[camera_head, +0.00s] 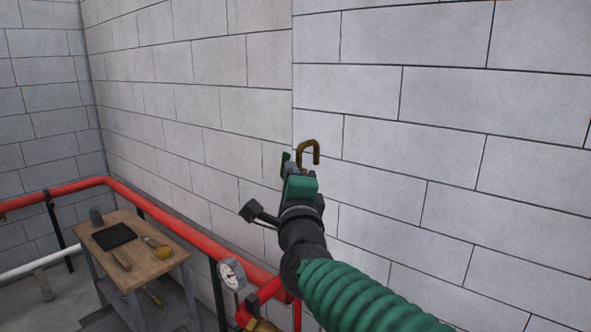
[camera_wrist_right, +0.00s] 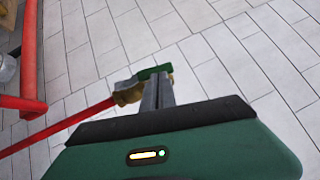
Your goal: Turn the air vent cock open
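The air vent cock shows in the right wrist view as a brass body (camera_wrist_right: 128,92) with a green lever (camera_wrist_right: 155,72) pointing right. It sits on a thin red pipe (camera_wrist_right: 65,127). In the head view its curved brass outlet (camera_head: 309,150) and a bit of green lever (camera_head: 285,160) show just beyond my right gripper (camera_head: 293,168), which hides the rest. In the right wrist view my right gripper (camera_wrist_right: 160,80) has its grey fingers close together, tips at the lever's lower edge. I cannot tell whether they touch it. My left gripper is out of view.
A thick red pipe (camera_head: 185,238) runs along the block wall (camera_head: 430,130). A pressure gauge (camera_head: 231,275) stands below left of my right arm. A wooden table (camera_head: 150,265) with a black tray (camera_head: 114,236) and tools is at the lower left. The wall behind the cock is bare.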

